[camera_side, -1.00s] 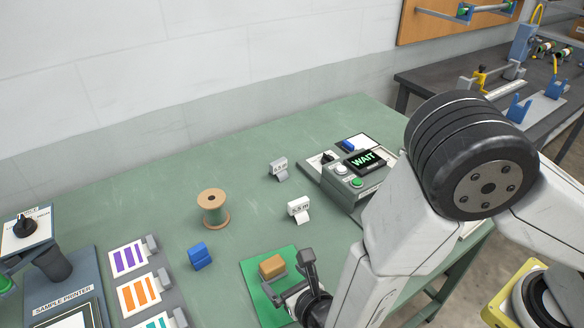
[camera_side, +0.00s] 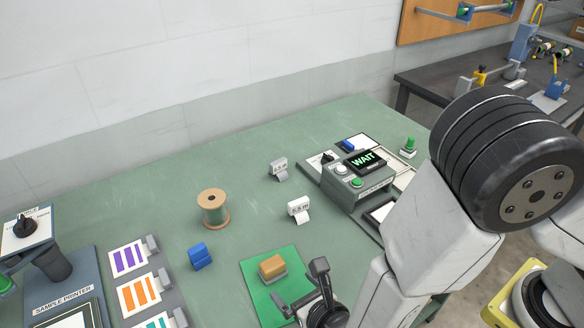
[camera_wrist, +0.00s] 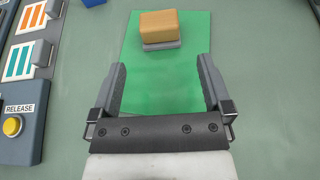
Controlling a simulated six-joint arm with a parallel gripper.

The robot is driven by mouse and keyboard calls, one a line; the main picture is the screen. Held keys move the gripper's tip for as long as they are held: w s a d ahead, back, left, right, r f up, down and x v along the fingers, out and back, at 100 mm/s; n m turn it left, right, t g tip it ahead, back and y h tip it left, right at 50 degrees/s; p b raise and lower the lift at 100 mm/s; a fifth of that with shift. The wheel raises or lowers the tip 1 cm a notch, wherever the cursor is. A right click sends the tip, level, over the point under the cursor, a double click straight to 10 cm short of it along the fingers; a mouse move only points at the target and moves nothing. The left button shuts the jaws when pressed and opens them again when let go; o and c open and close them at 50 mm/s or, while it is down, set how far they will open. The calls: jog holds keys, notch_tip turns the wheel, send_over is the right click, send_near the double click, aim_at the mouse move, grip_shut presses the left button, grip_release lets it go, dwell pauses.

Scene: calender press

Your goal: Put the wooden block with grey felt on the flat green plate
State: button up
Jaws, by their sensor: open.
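The wooden block (camera_side: 271,266) with a grey felt layer (camera_side: 274,277) under it rests on the flat green plate (camera_side: 258,295). In the wrist view the block (camera_wrist: 160,25) sits near the far edge of the green plate (camera_wrist: 150,82), felt side down, and looks level. My gripper (camera_side: 298,285) is open and empty, beside the block on its near side. In the wrist view its two fingers (camera_wrist: 160,72) stand apart over the plate, with the block beyond their tips and not touching them.
A blue block (camera_side: 200,256) and a spool (camera_side: 213,208) stand left of and behind the plate. A control box showing WAIT (camera_side: 362,178) is at the back right. Colour sample cards (camera_side: 138,292) and a sample printer (camera_side: 70,284) are at the left. A yellow RELEASE button (camera_wrist: 13,126) shows in the wrist view.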

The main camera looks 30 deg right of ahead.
jog(key=d+m+h, duration=0.1)
jog(key=d+m, duration=0.1)
jog(key=d, duration=0.1)
jog(key=w+d+r+m+g+h, duration=0.1)
jog(key=d+m+h, duration=0.1)
jog(key=w+d+r+m+g+h, duration=0.1)
jog(key=d, duration=0.2)
jog(key=shift+w+d+m+h, duration=0.15)
jog(key=shift+d+m+h, duration=0.15)
jog(key=shift+m+h, duration=0.1)
jog(key=d+m+g, duration=0.1)
jog(key=d, duration=0.1)
jog(key=d+m+g+h, duration=0.1)
jog(key=m, duration=0.1)
jog(key=d+r+m+g+h, duration=0.1)
jog(key=d, duration=0.1)
jog(key=shift+s+d, duration=0.25)
jog(key=shift+d, duration=0.1)
jog(key=s+d+r+m+g+y, duration=0.2)
jog(key=d+m, duration=0.4)
jog(key=m, duration=0.7)
jog(key=s+d+r+m+g+y, duration=0.2)
jog(key=d+r+m+g+y, duration=0.1)
jog(key=m, duration=1)
jog(key=d+r+y, duration=0.1)
jog(key=d+r, duration=0.1)
jog(key=d, duration=0.1)
jog(key=shift+d+r+g+y, duration=0.25)
jog(key=shift+d+g+y, duration=0.05)
jog(key=shift+g+y, duration=0.1)
